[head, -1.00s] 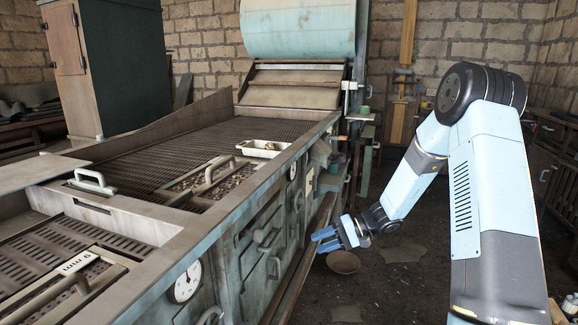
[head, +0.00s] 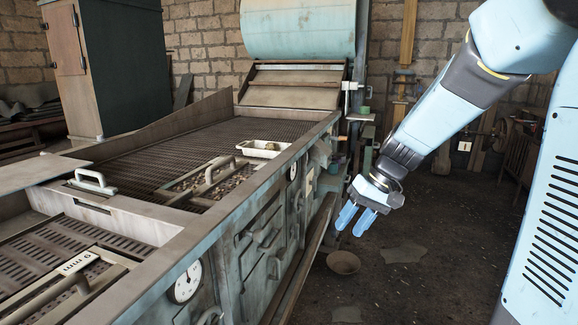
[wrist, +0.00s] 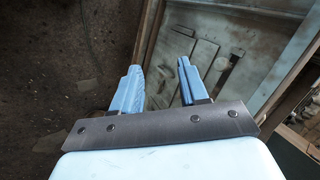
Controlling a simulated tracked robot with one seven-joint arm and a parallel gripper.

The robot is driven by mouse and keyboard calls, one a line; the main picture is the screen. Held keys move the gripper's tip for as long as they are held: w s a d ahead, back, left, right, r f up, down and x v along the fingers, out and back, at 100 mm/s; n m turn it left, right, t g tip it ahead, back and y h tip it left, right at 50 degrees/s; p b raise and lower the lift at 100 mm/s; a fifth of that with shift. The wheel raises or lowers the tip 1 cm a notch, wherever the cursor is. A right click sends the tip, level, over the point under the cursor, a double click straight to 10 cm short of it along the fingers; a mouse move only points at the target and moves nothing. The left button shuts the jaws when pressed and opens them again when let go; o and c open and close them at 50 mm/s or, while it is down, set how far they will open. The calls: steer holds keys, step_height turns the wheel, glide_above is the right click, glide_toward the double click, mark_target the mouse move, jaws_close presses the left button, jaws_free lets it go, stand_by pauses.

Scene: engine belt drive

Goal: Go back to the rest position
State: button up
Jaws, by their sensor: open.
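My gripper (head: 357,217) hangs in the head view to the right of the long machine, fingers pointing down and to the left. Its two blue fingers are apart with nothing between them. In the wrist view my gripper (wrist: 157,80) also shows open and empty, with the floor on one side and the machine's side panel beyond the fingers. My pale blue arm reaches down from the upper right of the head view.
The long machine (head: 225,238) with gauges and handles fills the left. A white tray (head: 262,148) sits on its mesh deck. A round bowl (head: 343,262) lies on the floor below my gripper. The floor (head: 440,240) to the right is mostly clear.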

steer(key=s+d+r+m+t+h, duration=0.1)
steer(key=s+d+r+t+h, duration=0.1)
steer(key=s, duration=0.6)
steer(key=s+d+r+m+t+h, duration=0.1)
steer(key=s+d+r+t+h, duration=0.2)
steer(key=s+d+r, duration=0.3)
step_height(320, 180, up, 2)
steer(key=shift+s+d+t+h, duration=0.3)
steer(key=shift+s+d+t, duration=0.1)
steer(key=shift+s, duration=0.8)
